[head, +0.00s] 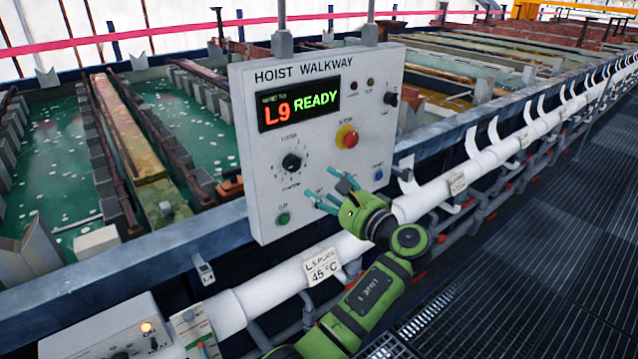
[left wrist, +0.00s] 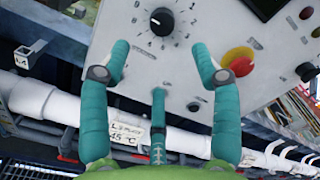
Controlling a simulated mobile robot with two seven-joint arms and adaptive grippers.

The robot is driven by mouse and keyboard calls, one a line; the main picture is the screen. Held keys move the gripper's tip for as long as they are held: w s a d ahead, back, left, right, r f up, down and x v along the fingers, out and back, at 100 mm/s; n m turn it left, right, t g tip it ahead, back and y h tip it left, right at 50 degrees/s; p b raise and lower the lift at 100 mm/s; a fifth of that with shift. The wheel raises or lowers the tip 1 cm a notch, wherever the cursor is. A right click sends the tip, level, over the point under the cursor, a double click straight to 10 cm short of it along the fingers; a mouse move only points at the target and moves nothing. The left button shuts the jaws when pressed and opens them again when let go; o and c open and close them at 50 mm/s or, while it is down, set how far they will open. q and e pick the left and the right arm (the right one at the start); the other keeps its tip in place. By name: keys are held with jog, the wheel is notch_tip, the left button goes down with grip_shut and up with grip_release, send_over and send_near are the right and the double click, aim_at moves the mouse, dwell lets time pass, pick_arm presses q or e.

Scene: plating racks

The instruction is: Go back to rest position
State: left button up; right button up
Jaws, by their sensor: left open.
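My left gripper (head: 333,194) is green with teal fingers. It is in front of the lower part of the grey hoist walkway panel (head: 262,226). In the left wrist view its teal fingers (left wrist: 158,75) are spread apart with nothing between them, and the panel face (left wrist: 190,70) lies beyond them. I cannot tell how small the gap to the panel is. The panel display (head: 298,104) reads "L9 READY". A black knob (head: 291,162), a red emergency button (head: 346,136), a green button (head: 283,219) and a blue button (head: 378,174) show on the panel. My right gripper is not in view.
A white pipe (head: 240,303) with a "45 °C" tag (head: 322,269) runs below the panel. Plating tanks with green liquid (head: 50,145) lie behind it. A control box (head: 120,330) stands at the lower left. The grated walkway (head: 540,260) at the right is clear.

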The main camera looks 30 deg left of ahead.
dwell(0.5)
pick_arm(q)
notch_tip(320, 180, down, 33)
jog(key=s+d+m+t+h+b, duration=0.1)
jog(key=s+d+m+h+b, duration=0.2)
jog(key=h, duration=0.5)
jog(key=s+d+f+n+g+h, duration=0.1)
jog(key=s+f+h, duration=0.1)
jog(key=s+f, duration=0.65)
jog(key=s+d+f+g+h, duration=0.2)
jog(key=s+f, duration=0.3)
jog(key=f, duration=0.7)
jog(key=s+f+n+g+h, duration=0.1)
jog(key=s+f+n, duration=0.2)
jog(key=s, duration=0.9)
jog(key=s+f+n+g+h+b, duration=0.1)
jog(key=s+f+n+h, duration=0.1)
jog(key=s+f, duration=0.6)
jog(key=s+d+f+n+g+h+b, duration=0.1)
jog(key=s+f+n, duration=0.4)
jog(key=s, duration=1)
jog(key=shift+s+f+g+h, duration=0.3)
jog(key=shift+s+f+g, duration=0.05)
jog(key=shift+f+g, duration=0.1)
jog(key=shift+c, duration=0.4)
grip_shut()
